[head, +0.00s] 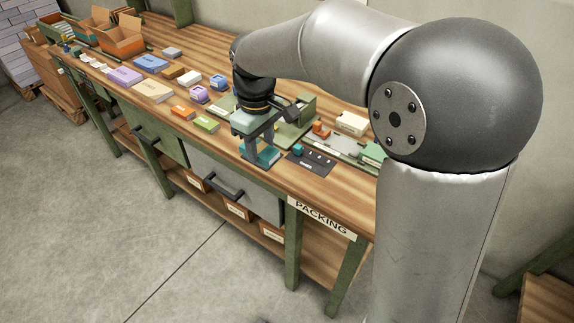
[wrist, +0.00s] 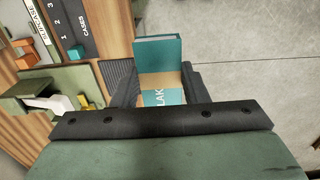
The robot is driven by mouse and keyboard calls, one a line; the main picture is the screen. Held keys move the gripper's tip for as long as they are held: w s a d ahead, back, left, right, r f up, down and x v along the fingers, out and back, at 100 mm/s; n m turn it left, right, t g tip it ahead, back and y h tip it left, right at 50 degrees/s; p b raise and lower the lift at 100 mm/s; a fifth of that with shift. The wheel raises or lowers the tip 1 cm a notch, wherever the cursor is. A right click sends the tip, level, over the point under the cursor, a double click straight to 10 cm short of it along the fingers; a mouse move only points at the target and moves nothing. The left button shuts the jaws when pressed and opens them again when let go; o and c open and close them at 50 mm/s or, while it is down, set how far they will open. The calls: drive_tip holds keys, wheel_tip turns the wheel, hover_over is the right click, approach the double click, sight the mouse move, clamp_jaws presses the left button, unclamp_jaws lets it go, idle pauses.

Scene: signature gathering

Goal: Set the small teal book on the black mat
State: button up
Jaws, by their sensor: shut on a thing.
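My gripper (head: 259,150) is low over the front edge of the bench, shut on the small teal book (head: 265,158). In the wrist view, the book (wrist: 158,52) stands out between the two fingers (wrist: 157,84), with white letters partly showing on a teal and tan face. The black mat (head: 322,168) lies on the bench just right of the book in the head view. The mat also shows at upper left in the wrist view (wrist: 88,38), with white numbers and the word CASES. The book is apart from the mat.
A small teal block (head: 298,149) sits at the mat's edge. A green fixture (head: 298,108) stands behind my gripper. An orange piece (head: 320,130) and a cream box (head: 351,123) lie beyond the mat. Several coloured books and boxes line the bench to the left.

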drive_tip(key=shift+s, duration=0.3)
drive_tip(key=w+f+p, duration=0.1)
drive_tip(key=w+f, duration=0.2)
drive_tip(key=w, duration=0.1)
drive_tip(key=w+f+p, duration=0.1)
drive_tip(key=w+f, duration=0.2)
drive_tip(key=w, duration=0.1)
drive_tip(key=w+f+p, duration=0.1)
drive_tip(key=w+f, duration=0.2)
drive_tip(key=w, duration=0.2)
drive_tip(key=shift+w+a+f+p, duration=0.1)
drive_tip(key=shift+p, duration=0.25)
drive_tip(key=shift+w+f, duration=0.3)
drive_tip(key=shift+f, duration=1.65)
drive_tip(key=shift+f, duration=0.25)
drive_tip(key=o, duration=1)
drive_tip(key=shift+c, duration=0.2)
